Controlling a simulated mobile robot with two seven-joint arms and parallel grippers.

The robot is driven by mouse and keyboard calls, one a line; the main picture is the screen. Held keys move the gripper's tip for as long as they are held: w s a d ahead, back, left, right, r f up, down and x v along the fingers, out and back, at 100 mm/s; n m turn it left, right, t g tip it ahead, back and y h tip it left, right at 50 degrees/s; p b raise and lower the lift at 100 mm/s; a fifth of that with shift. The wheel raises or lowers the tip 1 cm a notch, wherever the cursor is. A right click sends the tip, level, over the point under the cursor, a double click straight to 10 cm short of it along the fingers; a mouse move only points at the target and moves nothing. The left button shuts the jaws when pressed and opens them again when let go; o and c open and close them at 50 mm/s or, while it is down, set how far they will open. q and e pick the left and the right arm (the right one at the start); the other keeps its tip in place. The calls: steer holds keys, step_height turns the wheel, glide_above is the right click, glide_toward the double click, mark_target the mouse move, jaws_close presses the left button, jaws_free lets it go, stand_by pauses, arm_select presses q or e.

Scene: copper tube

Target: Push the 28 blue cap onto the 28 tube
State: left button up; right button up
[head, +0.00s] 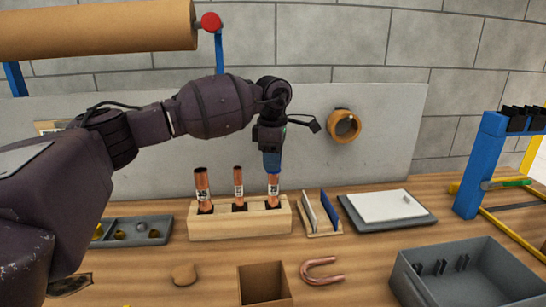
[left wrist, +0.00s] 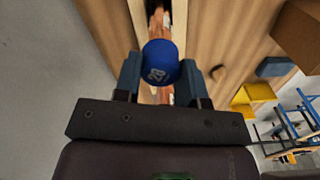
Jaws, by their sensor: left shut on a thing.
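My left gripper (head: 271,150) points down over the right-hand tube of the wooden rack (head: 240,224). It is shut on the blue cap (head: 272,162), which shows the number 28 in the left wrist view (left wrist: 160,62). The copper tube (head: 273,188) stands upright in the rack directly below the cap. The cap meets the tube's top in the head view; how far it is seated I cannot tell. Two other copper tubes stand in the rack, one at the left (head: 202,186) and one in the middle (head: 238,184). My right gripper is out of view.
A grey parts tray (head: 160,240) lies left of the rack. Right of it are a small upright holder (head: 322,228), a board with white sheet (head: 388,206) and a grey bin (head: 470,275). A cardboard box (head: 263,284) and bent copper pipe (head: 322,273) lie in front.

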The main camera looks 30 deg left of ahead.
arm_select(q)
steer(key=shift+f, duration=0.65)
steer(key=o, duration=1)
steer(key=shift+c, duration=0.2)
step_height(320, 180, up, 11)
steer(key=shift+s+f, duration=0.1)
steer(key=shift+f, duration=0.05)
